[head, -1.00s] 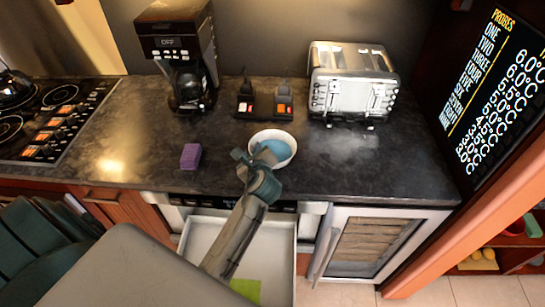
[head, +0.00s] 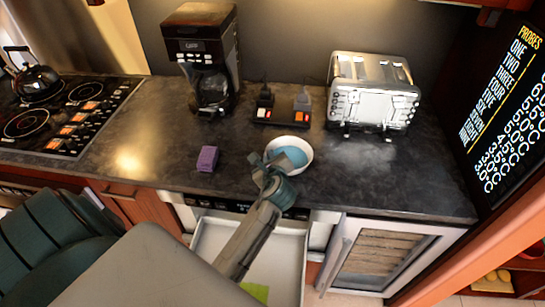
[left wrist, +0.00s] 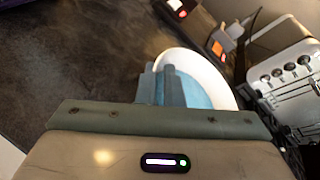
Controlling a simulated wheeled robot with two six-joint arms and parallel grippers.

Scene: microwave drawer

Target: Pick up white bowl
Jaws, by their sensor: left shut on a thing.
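The white bowl (head: 303,145) is on the dark counter near its front edge, with a blue inside. It also shows in the left wrist view (left wrist: 212,68), with its near side behind the fingers. My left gripper (head: 272,168) is at the bowl's near left rim, its fingers (left wrist: 165,88) close together. It is shut on the bowl's rim. I cannot tell whether the bowl's base touches the counter. My right gripper is not in view.
A purple block (head: 207,158) lies left of the bowl. A coffee maker (head: 205,60), a power strip with plugs (head: 282,113) and a toaster (head: 372,92) stand behind. An open drawer (head: 210,240) is below the counter. A stove (head: 65,115) is at left.

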